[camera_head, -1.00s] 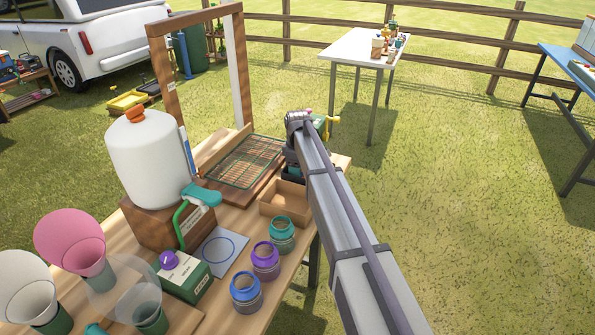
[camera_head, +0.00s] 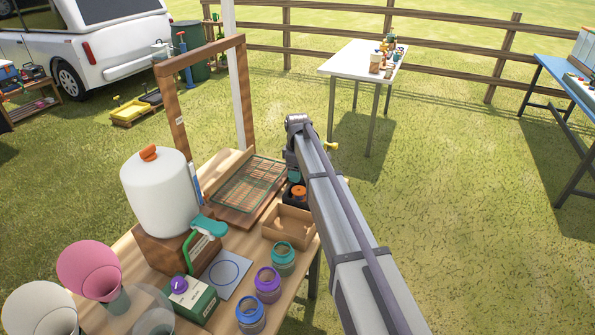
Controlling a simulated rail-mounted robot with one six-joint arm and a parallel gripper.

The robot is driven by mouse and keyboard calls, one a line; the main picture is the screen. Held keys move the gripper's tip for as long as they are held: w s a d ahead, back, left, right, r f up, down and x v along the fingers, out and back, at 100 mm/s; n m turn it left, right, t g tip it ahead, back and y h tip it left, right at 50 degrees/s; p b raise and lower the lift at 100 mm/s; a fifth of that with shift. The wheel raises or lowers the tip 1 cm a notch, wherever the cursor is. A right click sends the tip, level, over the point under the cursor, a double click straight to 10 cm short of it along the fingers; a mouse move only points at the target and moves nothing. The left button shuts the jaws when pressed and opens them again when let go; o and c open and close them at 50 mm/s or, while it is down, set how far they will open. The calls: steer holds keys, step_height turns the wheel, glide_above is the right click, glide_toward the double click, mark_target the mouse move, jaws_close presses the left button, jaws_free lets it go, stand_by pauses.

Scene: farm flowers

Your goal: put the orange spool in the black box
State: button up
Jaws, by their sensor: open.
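A small orange spool (camera_head: 298,190) shows beside my arm at the right edge of the wooden table. It appears to sit in or just over the dark black box (camera_head: 289,202), which my arm partly covers; I cannot tell if it rests on the bottom.
A cardboard tray (camera_head: 288,224) stands just in front of the black box. A wire rack (camera_head: 247,187) lies to the left, before a wooden frame (camera_head: 174,120). A white tank (camera_head: 160,190) and several jars stand nearer.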

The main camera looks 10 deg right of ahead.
steer(key=s+d+r+m, duration=0.1)
steer(key=s+m, duration=0.5)
steer(key=s, duration=1.2)
steer(key=s+d+r+m+p, duration=0.1)
steer(key=s+m, duration=0.5)
steer(key=s, duration=1.2)
steer(key=shift+d+r+m, duration=0.25)
steer(key=shift+r+m, duration=0.15)
steer(key=shift+r, duration=0.05)
steer(key=shift+c, duration=0.3)
